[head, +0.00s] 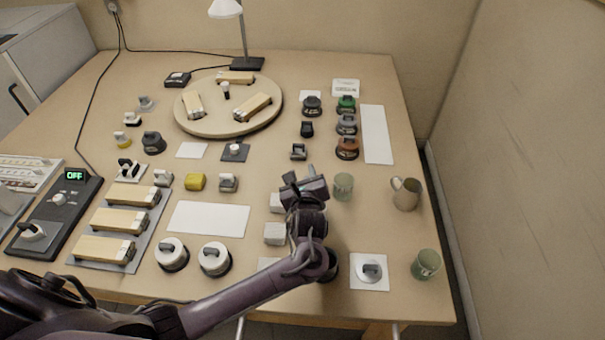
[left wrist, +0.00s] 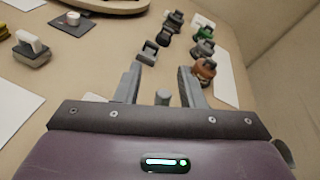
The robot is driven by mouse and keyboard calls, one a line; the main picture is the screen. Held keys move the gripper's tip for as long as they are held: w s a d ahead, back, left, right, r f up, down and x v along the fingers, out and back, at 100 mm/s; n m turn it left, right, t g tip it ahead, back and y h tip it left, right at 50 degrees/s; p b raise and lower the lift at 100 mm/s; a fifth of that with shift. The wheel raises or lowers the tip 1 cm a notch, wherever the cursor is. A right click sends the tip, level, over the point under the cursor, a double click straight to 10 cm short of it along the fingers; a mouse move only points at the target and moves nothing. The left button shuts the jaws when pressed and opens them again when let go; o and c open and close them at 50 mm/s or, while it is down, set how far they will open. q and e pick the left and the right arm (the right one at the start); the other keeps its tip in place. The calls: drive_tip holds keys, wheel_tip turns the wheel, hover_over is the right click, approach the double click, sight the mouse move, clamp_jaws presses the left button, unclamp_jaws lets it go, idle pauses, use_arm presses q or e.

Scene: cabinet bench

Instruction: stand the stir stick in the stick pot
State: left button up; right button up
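My left gripper (head: 305,188) is low over the right middle of the bench. In the left wrist view its fingers (left wrist: 163,85) are spread apart. A short grey cylinder (left wrist: 162,98) shows between them with a gap on each side; I cannot tell whether it is the stir stick. A greenish cup (head: 343,186) stands just right of the gripper, and a similar cup (head: 426,263) stands at the front right. A beige mug (head: 405,193) with a handle stands near the right edge. Which vessel is the stick pot is not clear. My right gripper is out of view.
Several dark, green and brown knobbed pieces (head: 347,148) stand beyond the gripper, by a white strip (head: 376,134). A round board (head: 228,104) with wooden blocks is at the back. A white knobbed piece (head: 369,269) sits front right. A wall borders the right side.

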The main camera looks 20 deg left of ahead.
use_arm(q)
drive_tip(key=shift+r, duration=0.1)
drive_tip(key=r+v, duration=0.1)
drive_tip(key=v, duration=1.1)
